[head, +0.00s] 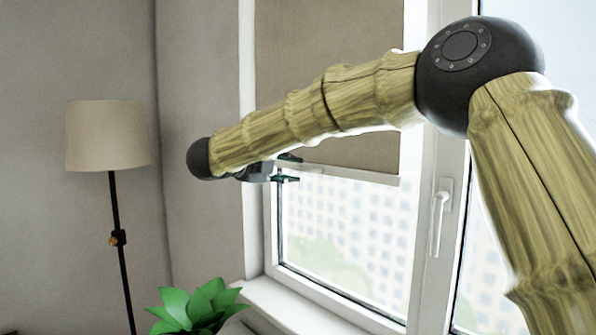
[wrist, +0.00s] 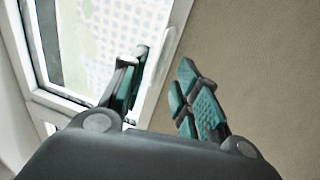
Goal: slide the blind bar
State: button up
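The blind bar (head: 362,176) is a pale, thin strip along the lower edge of the brown roller blind (head: 325,50), which hangs partway down the window. My gripper (head: 287,169) is at the bar's left end, with its fingers apart. In the wrist view the bar (wrist: 173,48) runs diagonally up between the two teal-padded fingers of my gripper (wrist: 164,62). The blind cloth lies on the right side and the glass on the left. The fingers do not look closed on the bar; I cannot tell whether either one touches it.
The window frame has a white handle (head: 438,215) to the right of the blind. A white sill (head: 285,300) runs below. A green plant (head: 195,308) stands at the bottom, and a floor lamp (head: 108,136) stands at the left. The space directly below the bar is clear.

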jog(key=v, duration=0.7)
jog(key=shift+w+f, duration=0.1)
